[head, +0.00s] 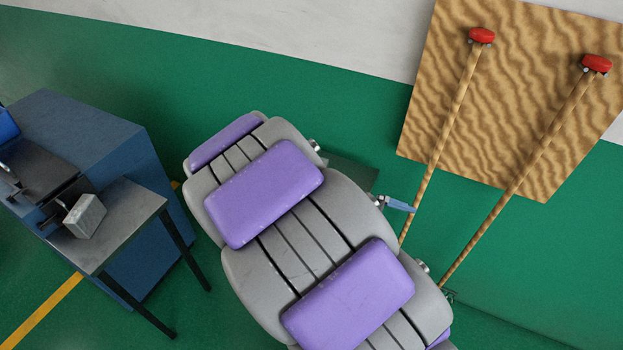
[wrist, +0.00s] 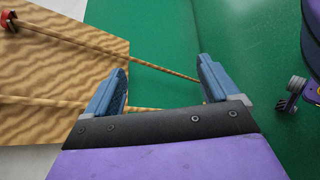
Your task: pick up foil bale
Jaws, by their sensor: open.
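The foil bale (head: 85,216) looks like a small silvery-grey block. It sits tilted in the picture on a grey-topped table at the far left of the head view, beside a dark metal device. The bale does not show in the wrist view. My gripper (wrist: 162,64) is open and empty in the wrist view, its two blue fingers spread wide over green floor. In the head view one blue finger (head: 398,204) shows right of my grey and purple body, far from the bale; the rest of the gripper is hidden.
The table (head: 125,217) has dark legs. A blue cabinet (head: 95,125) stands behind it. A wavy-grained brown panel (head: 520,90) is at the upper right, with two striped ropes or poles (head: 440,150) ending in red pieces.

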